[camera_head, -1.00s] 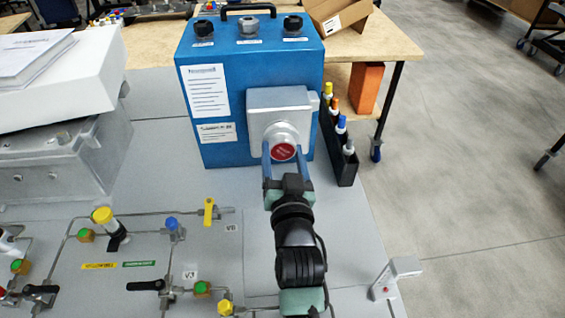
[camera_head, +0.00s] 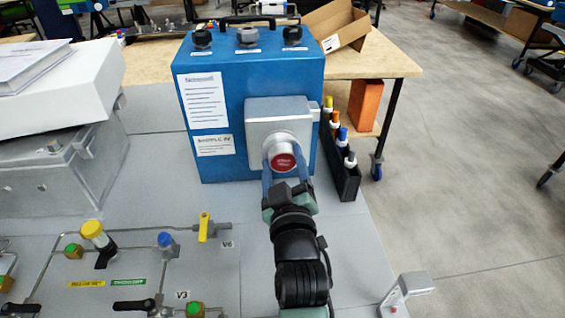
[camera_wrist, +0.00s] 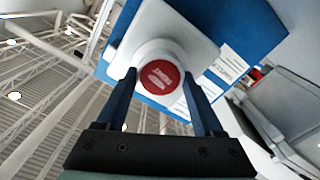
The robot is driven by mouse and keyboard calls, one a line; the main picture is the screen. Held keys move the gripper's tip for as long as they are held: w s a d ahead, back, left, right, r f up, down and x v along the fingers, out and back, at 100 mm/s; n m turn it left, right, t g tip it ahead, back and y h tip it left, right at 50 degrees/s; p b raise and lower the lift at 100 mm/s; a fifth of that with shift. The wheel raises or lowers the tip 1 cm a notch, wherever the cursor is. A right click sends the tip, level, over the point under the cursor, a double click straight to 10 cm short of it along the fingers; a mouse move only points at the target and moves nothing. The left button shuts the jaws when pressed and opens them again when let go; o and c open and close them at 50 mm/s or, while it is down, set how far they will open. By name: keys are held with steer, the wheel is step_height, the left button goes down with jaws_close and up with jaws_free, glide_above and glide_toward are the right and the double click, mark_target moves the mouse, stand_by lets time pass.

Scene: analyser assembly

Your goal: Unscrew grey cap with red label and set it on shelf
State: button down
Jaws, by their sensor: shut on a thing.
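The grey cap with the red label (camera_head: 283,161) sits on the grey housing (camera_head: 301,119) on the front of the blue analyser (camera_head: 224,88). My gripper (camera_head: 282,169) is shut on the cap, with one finger on each side of it. In the wrist view the red label (camera_wrist: 158,77) faces the camera between the two dark blue fingers (camera_wrist: 160,98). The cap looks in line with its housing; I cannot tell whether its thread is engaged. No bare shelf for the cap is clearly identifiable.
A black rack with several coloured-top bottles (camera_head: 345,174) stands close right of the analyser. A grey bracket (camera_head: 407,287) stands at the panel's right edge. Pipes and valves (camera_head: 166,240) fill the lower left; a white box (camera_head: 63,92) is at left.

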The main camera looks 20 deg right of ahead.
steer(key=shift+s+f, duration=0.1)
steer(key=shift+s, duration=0.25)
steer(key=shift+s+a+p, duration=0.3)
steer(key=shift+s, duration=0.35)
steer(key=p+v, duration=0.1)
steer(key=v, duration=0.6)
steer(key=shift+p, duration=0.35)
stand_by(0.5)
